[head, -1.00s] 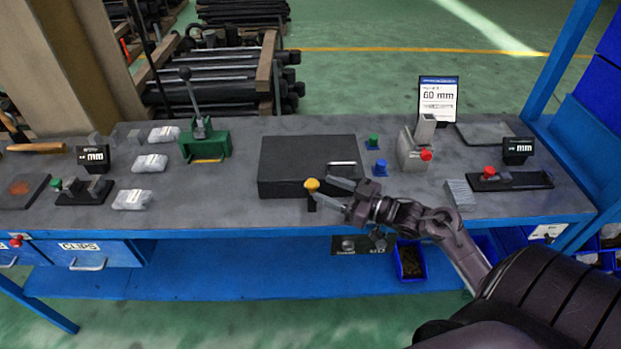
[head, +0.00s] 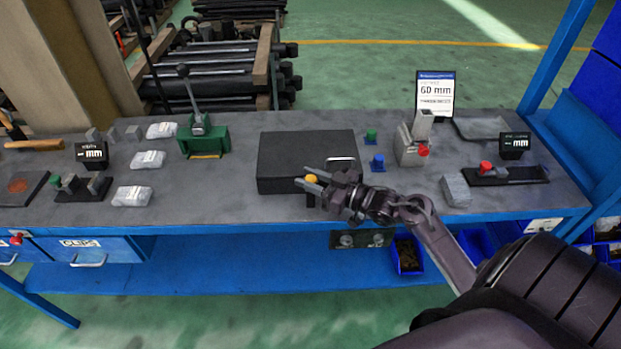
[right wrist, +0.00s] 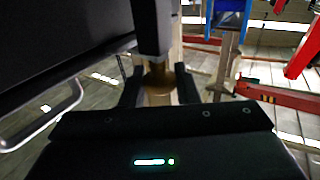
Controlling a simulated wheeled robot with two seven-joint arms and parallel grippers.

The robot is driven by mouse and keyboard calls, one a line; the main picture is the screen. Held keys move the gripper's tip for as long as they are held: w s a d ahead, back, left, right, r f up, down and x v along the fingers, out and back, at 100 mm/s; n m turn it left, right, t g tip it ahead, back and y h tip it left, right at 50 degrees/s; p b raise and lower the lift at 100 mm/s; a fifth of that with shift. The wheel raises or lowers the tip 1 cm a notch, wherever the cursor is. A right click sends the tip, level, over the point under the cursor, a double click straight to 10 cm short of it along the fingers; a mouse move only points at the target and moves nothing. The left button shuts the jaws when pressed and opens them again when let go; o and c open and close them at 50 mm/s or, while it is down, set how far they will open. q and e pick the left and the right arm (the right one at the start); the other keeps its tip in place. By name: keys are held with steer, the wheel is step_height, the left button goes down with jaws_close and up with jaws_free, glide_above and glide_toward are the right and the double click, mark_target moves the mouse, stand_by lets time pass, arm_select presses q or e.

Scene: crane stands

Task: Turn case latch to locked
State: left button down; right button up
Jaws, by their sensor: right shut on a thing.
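The black case (head: 290,155) lies flat on the workbench with its lid down. Its yellow latch knob (head: 311,178) is at the front face, and a metal handle (head: 341,161) shows near the right end of the case. My right gripper (head: 309,183) is at the case's front, its fingers on both sides of the knob and shut on it. In the right wrist view the knob (right wrist: 158,82) sits between the two dark fingers, below a black upright part; its details are dark. The handle (right wrist: 45,118) also shows there at the left. My left gripper is not in view.
A green lever press (head: 203,138) and several wrapped packets stand left of the case. Green and blue knobs (head: 377,163) and a grey block fixture (head: 411,150) stand to its right. A blue bin (head: 407,256) is below the bench (head: 230,205).

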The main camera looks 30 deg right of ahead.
steer(key=h+p, duration=0.1)
steer(key=m+t+h+p, duration=0.1)
steer(key=shift+s+a+r+p, duration=0.1)
steer(key=shift+r+p, duration=0.2)
steer(key=shift+f+m+t+h+p, duration=0.25)
steer(key=shift+m+h+p, duration=0.2)
steer(key=shift+m+h, duration=0.5)
steer(key=shift+h, duration=0.25)
steer(key=o, duration=1)
steer(key=shift+c, duration=0.2)
